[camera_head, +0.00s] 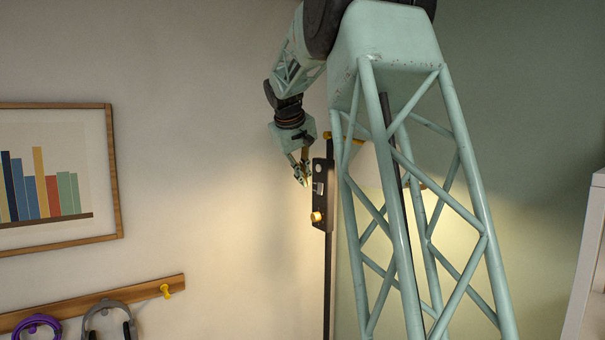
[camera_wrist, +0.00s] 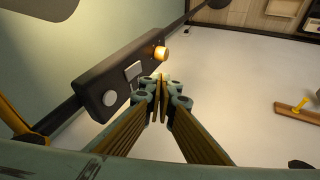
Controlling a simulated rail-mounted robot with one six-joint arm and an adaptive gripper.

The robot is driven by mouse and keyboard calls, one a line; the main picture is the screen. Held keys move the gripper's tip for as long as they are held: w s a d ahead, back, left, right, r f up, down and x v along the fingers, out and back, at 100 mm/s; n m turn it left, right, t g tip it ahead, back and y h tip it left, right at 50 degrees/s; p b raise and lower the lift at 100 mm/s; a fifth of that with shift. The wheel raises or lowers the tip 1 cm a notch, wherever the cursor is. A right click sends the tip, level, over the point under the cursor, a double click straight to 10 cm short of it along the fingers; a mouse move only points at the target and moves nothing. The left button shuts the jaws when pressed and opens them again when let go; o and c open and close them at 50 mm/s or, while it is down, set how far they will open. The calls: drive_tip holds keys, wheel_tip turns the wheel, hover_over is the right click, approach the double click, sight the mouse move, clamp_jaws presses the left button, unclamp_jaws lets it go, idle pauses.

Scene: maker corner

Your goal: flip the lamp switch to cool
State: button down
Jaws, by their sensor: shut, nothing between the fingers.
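The lamp's dark control box (camera_head: 321,190) is mounted on its thin black pole in the head view. It also shows in the wrist view (camera_wrist: 119,73), with a pale round button (camera_wrist: 110,98), a light rectangular switch (camera_wrist: 133,72) and a yellow knob (camera_wrist: 160,53) on its face. Which way the switch is set is too small to tell. My gripper (camera_head: 304,183) is shut and empty, just left of the box's upper part. In the wrist view my gripper's fingertips (camera_wrist: 161,80) are close beside the switch and knob; whether they touch the box cannot be told.
The lamp's lit shade (camera_head: 365,165) is partly hidden behind my arm's lattice. A framed picture (camera_head: 117,180) and a wooden peg rail (camera_head: 145,290) with headphones (camera_head: 105,308) are on the left wall. A white shelf (camera_head: 590,260) stands at right. The space left of the pole is clear.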

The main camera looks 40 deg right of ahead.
sight(320, 189)
drive_tip(key=shift+w+d+f+p, duration=0.2)
drive_tip(key=shift+d+f, duration=0.5)
drive_tip(key=shift+d, duration=0.35)
drive_tip(key=shift+w+d+f+p, duration=0.2)
drive_tip(key=shift+d+f, duration=0.55)
drive_tip(key=shift+d, duration=0.25)
drive_tip(key=shift+w+d+f+p, duration=0.2)
drive_tip(key=shift+d+f, duration=0.5)
drive_tip(key=shift+d, duration=0.35)
drive_tip(key=shift+d+f, duration=0.1)
drive_tip(key=shift+f, duration=0.05)
